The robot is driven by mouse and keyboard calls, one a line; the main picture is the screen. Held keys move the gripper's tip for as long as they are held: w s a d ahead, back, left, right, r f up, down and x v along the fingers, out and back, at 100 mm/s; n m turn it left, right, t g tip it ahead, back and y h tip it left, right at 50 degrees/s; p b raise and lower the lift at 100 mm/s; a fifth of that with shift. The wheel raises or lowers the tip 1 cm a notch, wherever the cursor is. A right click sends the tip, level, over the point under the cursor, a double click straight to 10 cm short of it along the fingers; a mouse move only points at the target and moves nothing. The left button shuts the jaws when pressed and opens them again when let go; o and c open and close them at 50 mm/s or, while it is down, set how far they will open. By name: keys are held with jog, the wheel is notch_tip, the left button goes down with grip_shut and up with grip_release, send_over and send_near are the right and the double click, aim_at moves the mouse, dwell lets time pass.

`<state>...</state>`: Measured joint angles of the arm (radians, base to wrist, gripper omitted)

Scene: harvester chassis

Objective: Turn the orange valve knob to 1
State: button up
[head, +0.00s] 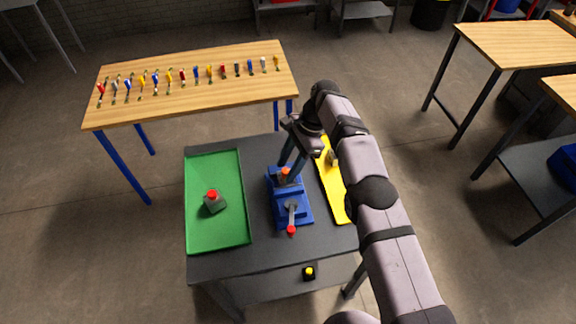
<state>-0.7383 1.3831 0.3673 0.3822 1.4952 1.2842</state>
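The orange valve knob (285,171) sits on top of a blue fixture (277,187) in the middle of the dark table. My gripper (288,172) points down at the knob from above and behind. Its two dark fingers are apart, one on each side of the knob. I cannot tell whether either finger touches it. A grey lever with a red ball end (291,230) is on the front of the same fixture. The number marks around the knob are too small to read.
A green tray (231,240) with a red-topped grey block (214,202) lies to the left. A yellow tray (334,190) lies to the right, partly behind my arm. A yellow-topped button box (309,272) is at the front. A wooden table (200,98) with several coloured tools stands behind.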

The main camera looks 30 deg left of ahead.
aim_at(288, 170)
jog(key=shift+r, duration=0.6)
notch_tip(288, 170, up, 6)
jog(key=p, duration=0.3)
jog(key=shift+r, duration=0.25)
jog(key=shift+r+p, duration=1.2)
jog(key=shift+p, duration=0.1)
jog(key=shift+f, duration=0.1)
